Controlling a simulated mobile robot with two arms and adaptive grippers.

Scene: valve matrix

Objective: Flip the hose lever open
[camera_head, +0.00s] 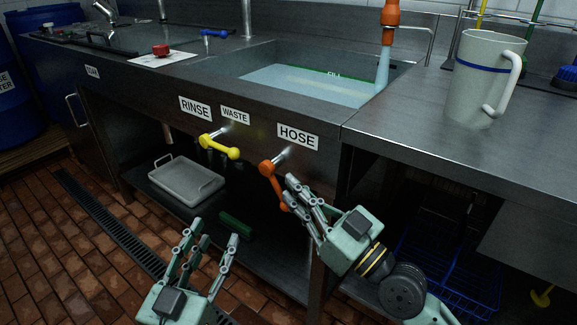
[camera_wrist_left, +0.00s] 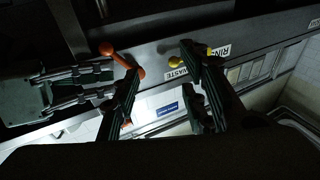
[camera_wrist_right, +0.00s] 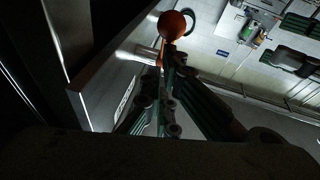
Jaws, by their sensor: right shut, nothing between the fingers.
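The orange hose lever (camera_head: 274,184) is on the counter's front panel below the HOSE label (camera_head: 297,136). It slants downward from its pivot, and its lower end is close to my right gripper. My right gripper (camera_head: 291,186) is shut and empty, with its fingertips beside the lever; I cannot tell if they touch. In the right wrist view the lever's round orange end (camera_wrist_right: 172,25) shows just beyond the fingertips (camera_wrist_right: 168,65). My left gripper (camera_head: 214,232) is open and empty, low in front of the cabinet. The lever also shows in the left wrist view (camera_wrist_left: 122,60).
A yellow lever (camera_head: 220,147) sits left of the hose lever, near the RINSE and WASTE labels. Water runs from an orange spout (camera_head: 390,20) into the sink (camera_head: 310,84). A pitcher (camera_head: 482,80) stands on the right counter. A grey tray (camera_head: 186,178) lies on the lower shelf.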

